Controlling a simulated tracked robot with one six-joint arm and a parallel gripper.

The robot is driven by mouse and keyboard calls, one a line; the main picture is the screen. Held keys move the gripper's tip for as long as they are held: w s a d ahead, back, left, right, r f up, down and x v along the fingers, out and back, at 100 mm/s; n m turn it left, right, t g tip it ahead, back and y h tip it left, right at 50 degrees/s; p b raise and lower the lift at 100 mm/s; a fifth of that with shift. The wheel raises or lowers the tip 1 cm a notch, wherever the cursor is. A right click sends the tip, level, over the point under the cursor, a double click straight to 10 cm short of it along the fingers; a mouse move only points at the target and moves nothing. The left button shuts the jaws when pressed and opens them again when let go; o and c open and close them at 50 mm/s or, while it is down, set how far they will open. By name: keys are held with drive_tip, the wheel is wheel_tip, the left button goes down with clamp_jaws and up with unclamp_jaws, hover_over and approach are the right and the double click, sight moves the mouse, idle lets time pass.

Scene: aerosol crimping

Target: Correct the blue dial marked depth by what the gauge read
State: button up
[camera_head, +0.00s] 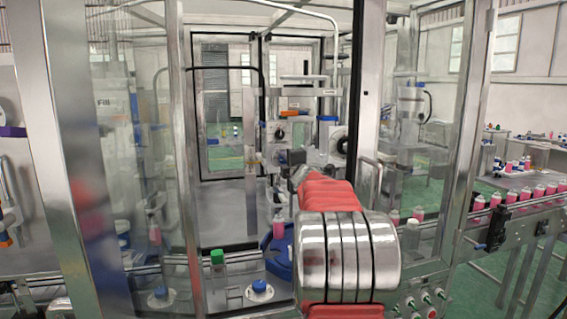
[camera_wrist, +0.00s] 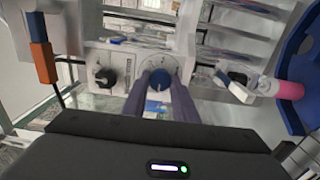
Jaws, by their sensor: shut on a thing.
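The blue dial (camera_wrist: 157,83) sits on a pale round plate on the machine front in the wrist view. A short white mark shows on its face; any lettering is too small to read. My gripper (camera_wrist: 157,90) is shut on the blue dial, with one dark finger on each side of it. In the head view my arm reaches through the open front of the machine, and my gripper (camera_head: 290,157) is small against the machine head. The blue dial is hidden there. I cannot make out a gauge in either view.
A black knob (camera_wrist: 105,77) is left of the dial. An orange and blue block (camera_wrist: 41,55) stands at the far left. A pink can (camera_wrist: 290,90) sits by a blue curved guard (camera_wrist: 294,62) at right. A conveyor (camera_head: 530,203) carries several pink cans.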

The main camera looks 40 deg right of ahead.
drive_tip(key=shift+w+a+f, duration=0.1)
drive_tip(key=shift+w+a, duration=0.05)
drive_tip(key=o, duration=1.1)
drive_tip(key=shift+c, duration=0.2)
drive_tip(key=shift+s, duration=0.2)
drive_tip(key=v, duration=1.3)
drive_tip(key=shift+s, duration=0.25)
